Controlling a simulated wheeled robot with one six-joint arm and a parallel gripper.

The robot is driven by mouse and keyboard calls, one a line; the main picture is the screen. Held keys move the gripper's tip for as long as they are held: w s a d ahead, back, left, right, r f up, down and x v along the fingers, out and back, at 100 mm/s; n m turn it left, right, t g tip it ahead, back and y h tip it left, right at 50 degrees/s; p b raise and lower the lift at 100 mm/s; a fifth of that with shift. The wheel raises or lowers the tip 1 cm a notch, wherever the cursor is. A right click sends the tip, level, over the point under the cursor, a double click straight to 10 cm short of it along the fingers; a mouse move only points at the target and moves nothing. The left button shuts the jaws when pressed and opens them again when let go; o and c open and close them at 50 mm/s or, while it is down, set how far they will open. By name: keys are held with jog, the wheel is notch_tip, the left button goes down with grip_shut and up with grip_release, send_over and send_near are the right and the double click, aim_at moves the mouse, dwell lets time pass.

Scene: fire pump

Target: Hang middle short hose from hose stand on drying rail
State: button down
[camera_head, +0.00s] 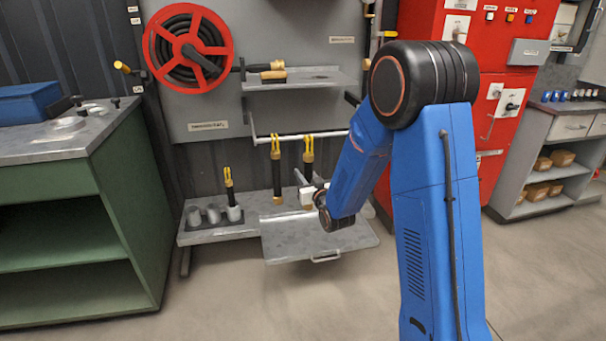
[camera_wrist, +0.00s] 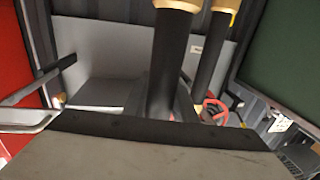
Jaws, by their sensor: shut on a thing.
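My gripper (camera_head: 308,191) is shut on a short black hose (camera_head: 308,172) with brass ends and a yellow loop. This hose is upright, its loop at the height of the drying rail (camera_head: 325,136); whether the loop is over the rail I cannot tell. In the wrist view the held hose (camera_wrist: 169,55) runs up from between the jaws. A second hose (camera_head: 276,180) hangs upright at the rail to the left and also shows in the wrist view (camera_wrist: 210,52). A third hose (camera_head: 230,197) stands in the right cup of the hose stand (camera_head: 234,214); its other two cups look empty.
A grey tray (camera_head: 345,240) lies below the rail. A shelf (camera_head: 315,80) with a brass nozzle is above it. A red hose reel (camera_head: 222,59) hangs at upper left. A green workbench (camera_head: 150,210) stands left, a red cabinet (camera_head: 500,130) right. The floor in front is clear.

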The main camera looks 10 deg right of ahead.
jog(key=w+f, duration=0.1)
jog(key=w, duration=0.8)
jog(key=shift+f, duration=0.35)
dwell(0.7)
jog(key=c, duration=1.4)
grip_release()
jog(key=shift+s, duration=0.1)
jog(key=shift+f, duration=0.1)
